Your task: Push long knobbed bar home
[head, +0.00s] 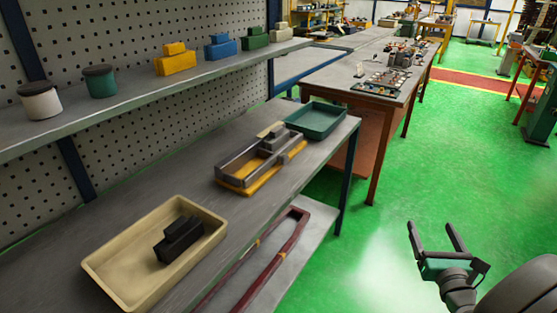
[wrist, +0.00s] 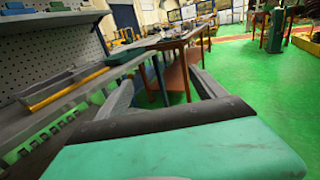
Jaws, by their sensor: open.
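A grey open-topped fixture (head: 232,176) on a yellow base stands on the bench. A grey stepped block (head: 281,139), possibly the knobbed bar, sits at its far end; its exact seating cannot be told. A small beige piece (head: 267,130) is beside that block. A black block with a raised knob (head: 178,240) lies in a cream tray (head: 105,276). My gripper (head: 431,229) is open and empty, over the green floor to the right of the bench, well apart from the fixture. In the wrist view, my gripper's fingers (wrist: 160,88) are spread with nothing between them.
A green tray (head: 340,121) stands at the bench's far end. The shelf above holds yellow (head: 175,62), blue (head: 221,48) and green knobbed blocks, plus two round pots. A dark red looped frame (head: 283,246) lies on the lower shelf. The floor around my gripper is clear.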

